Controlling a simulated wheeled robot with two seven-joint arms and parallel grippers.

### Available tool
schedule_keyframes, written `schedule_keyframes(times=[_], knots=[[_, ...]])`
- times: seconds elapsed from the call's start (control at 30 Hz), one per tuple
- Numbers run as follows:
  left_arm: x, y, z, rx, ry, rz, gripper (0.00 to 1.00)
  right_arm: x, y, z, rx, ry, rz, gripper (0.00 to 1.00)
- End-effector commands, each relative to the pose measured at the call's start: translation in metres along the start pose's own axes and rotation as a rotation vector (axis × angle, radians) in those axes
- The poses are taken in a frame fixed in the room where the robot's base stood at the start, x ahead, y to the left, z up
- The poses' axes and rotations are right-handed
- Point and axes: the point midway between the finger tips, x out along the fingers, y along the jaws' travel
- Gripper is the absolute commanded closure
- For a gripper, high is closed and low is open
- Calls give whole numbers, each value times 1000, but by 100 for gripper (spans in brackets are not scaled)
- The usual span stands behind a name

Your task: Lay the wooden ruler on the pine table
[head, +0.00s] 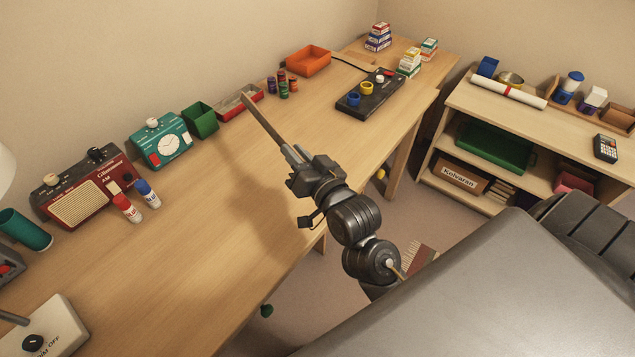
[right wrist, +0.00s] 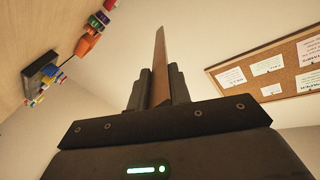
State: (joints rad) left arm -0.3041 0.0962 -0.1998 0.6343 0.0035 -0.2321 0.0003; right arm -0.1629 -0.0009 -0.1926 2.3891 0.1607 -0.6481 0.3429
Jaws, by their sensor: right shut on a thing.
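The wooden ruler (head: 264,121) is a thin brown strip, held by one end in my right gripper (head: 293,156). In the head view it points up and left over the pine table (head: 200,235), its far end in front of the red tray. It appears to be held above the table top; a soft shadow falls below the arm. In the right wrist view the ruler (right wrist: 159,62) stands out between the two dark fingers of the gripper (right wrist: 158,88), which are shut on it. My left gripper is not in view.
A black panel (head: 370,95) lies further right. The table's middle and front are clear. A low shelf (head: 520,115) stands right.

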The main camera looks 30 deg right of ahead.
Motion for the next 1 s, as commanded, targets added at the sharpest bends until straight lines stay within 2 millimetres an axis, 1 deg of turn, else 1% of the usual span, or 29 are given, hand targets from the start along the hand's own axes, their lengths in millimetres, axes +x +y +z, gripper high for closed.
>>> schedule_keyframes(times=[0.03, 0.07, 0.17, 0.23, 0.3, 0.43, 0.5, 0.6, 0.7, 1.0], knots=[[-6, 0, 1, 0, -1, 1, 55, 6, -4, 2, -45, -21, -38, 100], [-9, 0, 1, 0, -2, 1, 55, 10, -5, 6, -69, -37, -67, 100], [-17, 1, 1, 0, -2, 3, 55, 17, -8, 27, -163, -94, -195, 100], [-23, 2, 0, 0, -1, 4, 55, 17, -4, 46, -229, -134, -310, 100], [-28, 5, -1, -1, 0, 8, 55, 13, 5, 65, -290, -167, -430, 100], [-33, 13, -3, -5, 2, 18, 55, 0, 28, 88, -371, -195, -600, 100], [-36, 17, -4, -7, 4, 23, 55, -6, 41, 95, -401, -200, -666, 100], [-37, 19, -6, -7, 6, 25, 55, -14, 54, 100, -431, -198, -729, 100], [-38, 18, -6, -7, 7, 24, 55, -18, 61, 102, -445, -194, -762, 100], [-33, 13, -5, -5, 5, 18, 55, -20, 64, 106, -449, -190, -773, 100]])
